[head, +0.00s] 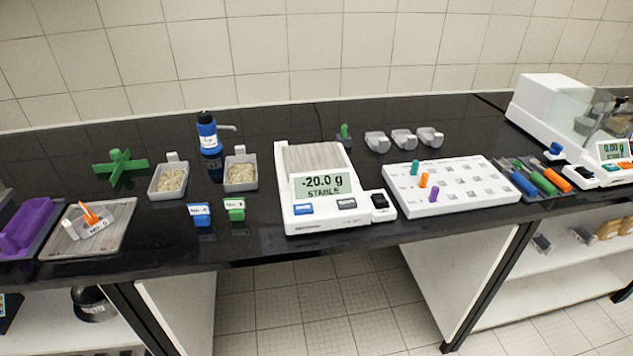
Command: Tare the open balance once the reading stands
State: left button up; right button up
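The open balance (294,217) stands on the black bench at the centre of the head view. Its ribbed metal pan (317,158) is bare. Its display (322,185) reads -20.0 g with the word STABLE below. A blue button (303,209) sits at the left under the display and a dark grey button (346,203) at the right. A black switch (379,201) is on a block at the balance's right side. The button labels are too small to read. Neither of my grippers shows in the head view.
Two trays of pale grains (172,181) and a blue bottle (208,136) stand left of the balance. Blue (200,215) and green (235,209) labelled blocks sit near the front edge. A white rack (459,185) is right. An enclosed balance (546,112) is far right.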

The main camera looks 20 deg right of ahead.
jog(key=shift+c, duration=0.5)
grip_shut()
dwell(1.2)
